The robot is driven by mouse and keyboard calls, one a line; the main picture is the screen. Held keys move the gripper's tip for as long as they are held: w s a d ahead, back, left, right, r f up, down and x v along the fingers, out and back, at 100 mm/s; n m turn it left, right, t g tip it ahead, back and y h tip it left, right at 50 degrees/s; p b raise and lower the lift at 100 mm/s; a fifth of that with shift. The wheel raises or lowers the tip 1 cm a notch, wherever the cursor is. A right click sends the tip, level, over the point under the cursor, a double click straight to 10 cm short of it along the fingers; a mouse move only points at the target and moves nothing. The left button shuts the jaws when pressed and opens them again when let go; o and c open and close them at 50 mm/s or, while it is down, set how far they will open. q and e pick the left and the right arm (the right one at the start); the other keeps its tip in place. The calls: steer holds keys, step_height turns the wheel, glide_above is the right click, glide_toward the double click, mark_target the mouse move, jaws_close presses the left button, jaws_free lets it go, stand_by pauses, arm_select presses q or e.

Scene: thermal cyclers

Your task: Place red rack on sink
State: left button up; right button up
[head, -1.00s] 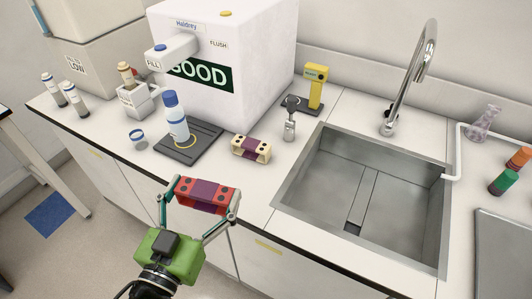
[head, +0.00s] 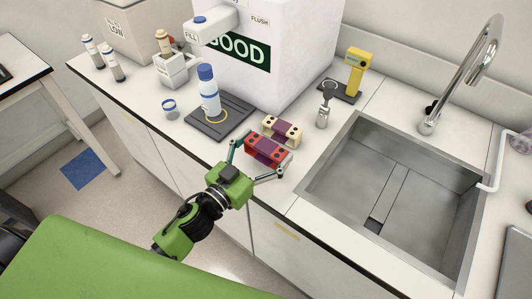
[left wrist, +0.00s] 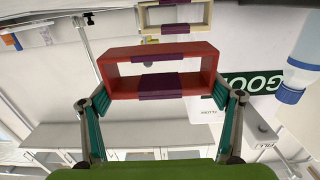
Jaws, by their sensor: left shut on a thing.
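The red rack (head: 267,151) with a purple middle band is held between the fingers of my left gripper (head: 256,160), near the counter's front edge. In the head view it overlaps the cream rack behind it; I cannot tell whether they touch. In the left wrist view the red rack (left wrist: 160,72) sits between both fingers, which press on its ends. The sink (head: 395,195) is a steel basin set in the counter to the right of the rack, and it looks empty. My right gripper is not in view.
A cream rack (head: 283,130) with a purple band stands just behind. A blue-capped bottle (head: 208,92) stands on a dark pad (head: 238,108) to the left. A yellow device (head: 355,72) and the faucet (head: 470,75) stand behind the sink. Narrow bare counter lies between racks and sink.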

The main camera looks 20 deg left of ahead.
mark_target(259, 159)
arm_select(q)
steer(key=shift+w+a+f, duration=0.15)
steer(key=shift+w+f, duration=0.3)
steer(key=shift+f, duration=0.1)
steer(key=shift+w+f, duration=0.2)
steer(key=shift+f, duration=1.5)
steer(key=shift+f+b, duration=0.15)
steer(key=shift+b, duration=0.2)
steer(key=o, duration=1.1)
